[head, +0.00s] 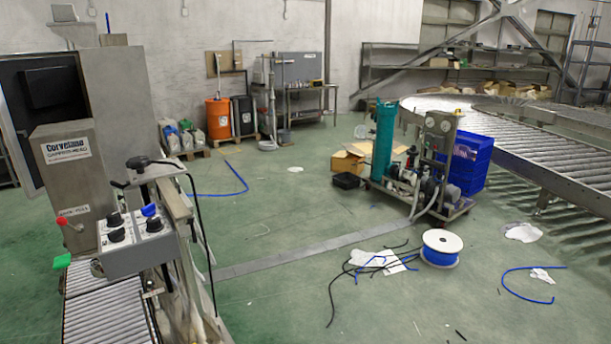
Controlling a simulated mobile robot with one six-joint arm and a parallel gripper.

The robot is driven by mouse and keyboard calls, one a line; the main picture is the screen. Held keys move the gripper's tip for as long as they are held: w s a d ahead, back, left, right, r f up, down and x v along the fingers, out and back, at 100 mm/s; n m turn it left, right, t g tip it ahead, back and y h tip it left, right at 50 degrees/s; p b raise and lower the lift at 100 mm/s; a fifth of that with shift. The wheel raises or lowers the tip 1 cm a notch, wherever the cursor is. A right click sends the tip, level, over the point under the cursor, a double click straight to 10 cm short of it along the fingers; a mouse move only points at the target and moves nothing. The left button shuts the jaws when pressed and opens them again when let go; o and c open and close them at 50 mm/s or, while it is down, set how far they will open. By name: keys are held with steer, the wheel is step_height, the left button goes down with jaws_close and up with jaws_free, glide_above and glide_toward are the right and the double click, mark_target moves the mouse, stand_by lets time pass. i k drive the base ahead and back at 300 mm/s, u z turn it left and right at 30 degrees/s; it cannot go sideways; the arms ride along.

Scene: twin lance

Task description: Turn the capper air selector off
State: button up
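A grey control box (135,255) is fixed to the capping machine at the left of the head view. Its sloped face carries several knobs: a black knob (114,219) at upper left, a black knob (116,235) at lower left, a black knob (154,224) at right and a blue knob (149,209) behind it. Their labels are too small to read, so I cannot tell which is the capper air selector or its setting. The capper head housing (70,170), marked "Corvelano", stands behind the box. My gripper is not in view.
A red-tipped lever (68,224) and a green part (62,261) are left of the box. A black handle (145,165) is above it. A roller conveyor (105,315) runs below. Hoses and a blue spool (440,250) lie on the floor at right; the centre floor is mostly clear.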

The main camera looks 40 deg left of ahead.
mark_target(149, 211)
steer(key=u, duration=0.05)
steer(key=i, duration=1.45)
steer(key=u, duration=3)
steer(key=i, duration=1.4)
steer(key=z, duration=0.45)
